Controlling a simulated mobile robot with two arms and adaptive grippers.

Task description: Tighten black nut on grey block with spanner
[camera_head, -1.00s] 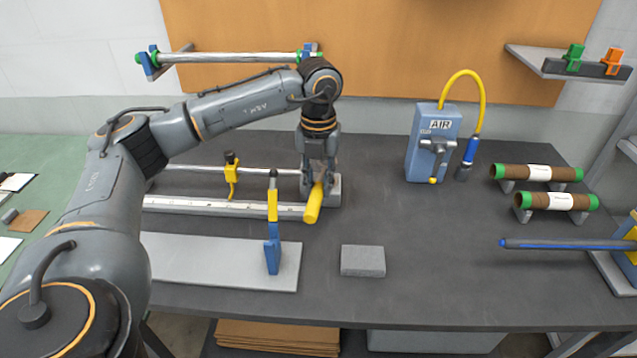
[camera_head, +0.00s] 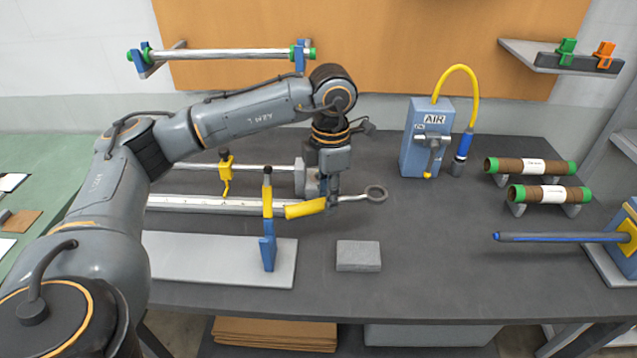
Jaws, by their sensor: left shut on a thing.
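My left gripper (camera_head: 332,203) is shut on a spanner, near the middle of its shaft. The spanner has a yellow handle (camera_head: 305,208) pointing left and a grey ring end (camera_head: 376,194) pointing right. It is held low over the dark table, in front of the grey block (camera_head: 300,178) at the right end of the rail. The gripper and wrist hide much of this block. I cannot make out the black nut. A loose grey slab (camera_head: 358,256) lies nearer the front. My right gripper is not in view.
A blue stand with a yellow top (camera_head: 267,225) rises close to the spanner's handle end. A rail with a yellow clamp (camera_head: 225,172) runs left. The AIR box (camera_head: 425,140) stands at the back. The table right of the ring end is mostly clear.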

